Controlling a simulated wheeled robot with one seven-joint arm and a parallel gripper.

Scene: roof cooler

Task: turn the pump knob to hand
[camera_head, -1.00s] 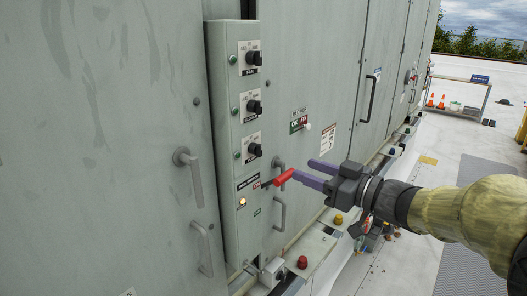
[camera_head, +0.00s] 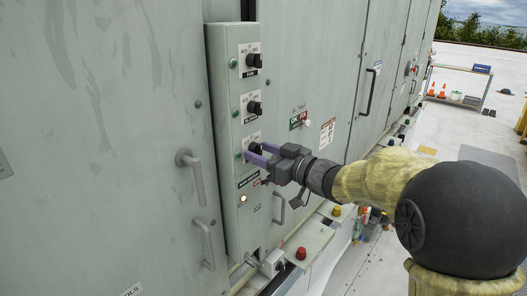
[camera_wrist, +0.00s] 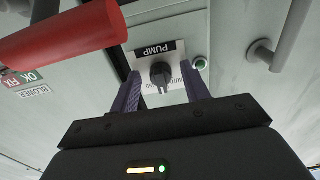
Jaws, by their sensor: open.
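The pump knob (camera_wrist: 161,74) is a black rotary knob on a white plate marked PUMP, seen in the wrist view. In the head view it is the lowest of three knobs (camera_head: 254,148) on the narrow grey control panel (camera_head: 229,190), partly covered by my fingers. My gripper (camera_head: 251,154) is open, its purple fingers pointing at the panel. In the wrist view the fingers of my gripper (camera_wrist: 160,83) stand on both sides of the knob, with gaps; contact is not visible. The knob's pointer position is too small to tell.
The blower knob (camera_head: 254,108) and another knob (camera_head: 253,61) sit above. A green button (camera_wrist: 201,63) is beside the pump knob. Grey door handles (camera_head: 192,172) stick out left.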

